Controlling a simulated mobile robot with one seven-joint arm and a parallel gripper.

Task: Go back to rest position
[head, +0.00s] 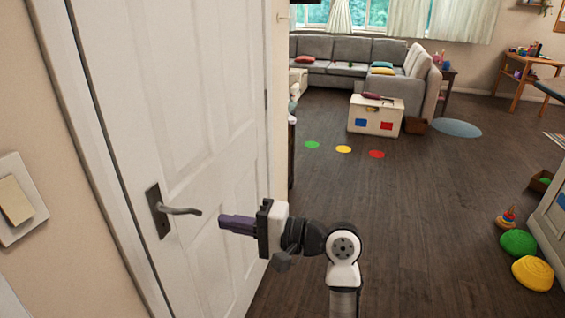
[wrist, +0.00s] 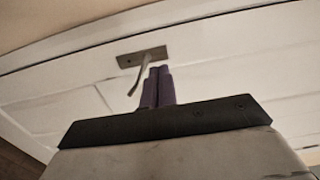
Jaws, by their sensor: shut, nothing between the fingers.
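My gripper (head: 222,223) is shut and empty in the head view, its purple fingers pointing left toward a white door. The fingers also show in the wrist view (wrist: 157,76), pressed together. The door handle (head: 180,211), a grey lever on a dark plate, sits just left of the fingertips in the head view. It also shows in the wrist view (wrist: 143,65), just beyond the fingers. A small gap appears between fingertips and lever in the head view; in the wrist view they overlap, so I cannot tell the exact distance.
The white door (head: 190,90) stands at the left, with a light switch (head: 16,200) on the wall beside it. A white toy box (head: 375,115) and grey sofa (head: 345,60) are farther back. Green and yellow domes (head: 533,273) lie at right. The middle wooden floor (head: 430,220) is clear.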

